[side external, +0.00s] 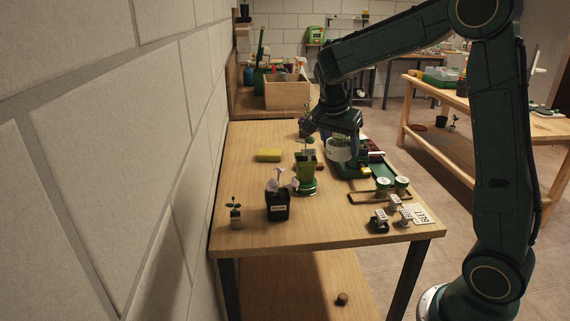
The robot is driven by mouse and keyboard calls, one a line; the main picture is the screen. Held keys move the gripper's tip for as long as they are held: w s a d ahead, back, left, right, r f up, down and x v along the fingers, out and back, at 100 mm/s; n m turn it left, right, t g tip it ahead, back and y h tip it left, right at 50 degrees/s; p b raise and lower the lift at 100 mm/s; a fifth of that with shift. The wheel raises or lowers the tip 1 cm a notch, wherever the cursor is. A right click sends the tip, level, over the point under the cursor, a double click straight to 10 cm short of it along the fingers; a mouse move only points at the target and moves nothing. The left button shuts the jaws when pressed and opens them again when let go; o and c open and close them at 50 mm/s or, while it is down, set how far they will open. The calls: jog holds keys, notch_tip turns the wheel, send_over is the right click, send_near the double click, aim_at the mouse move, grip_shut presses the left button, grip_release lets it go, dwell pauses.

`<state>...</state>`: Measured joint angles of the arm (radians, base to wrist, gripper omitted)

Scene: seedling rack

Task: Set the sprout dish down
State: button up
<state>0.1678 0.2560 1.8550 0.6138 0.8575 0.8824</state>
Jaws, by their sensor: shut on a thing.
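The sprout dish (340,154) is a small white round dish with green sprouts on top, in the side external view. My gripper (342,137) is shut on it from above and holds it about level over the right part of the wooden table (245,183). A green tray (366,171) lies below and to the right of the dish. I cannot tell how much gap there is between the dish and the tray. The dish and gripper hide part of the tray.
A green pot with a seedling (306,173) stands close left of the dish. A wooden tray (362,197) with green-topped jars is in front. A wall borders the left.

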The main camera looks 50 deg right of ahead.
jog(key=shift+s, duration=0.25)
notch_tip(320, 180, down, 16)
jog(key=shift+r, duration=0.15)
dwell(0.4)
jog(key=shift+f, duration=2.15)
jog(key=shift+f, duration=0.15)
jog(key=o, duration=1)
jog(key=shift+o, duration=0.2)
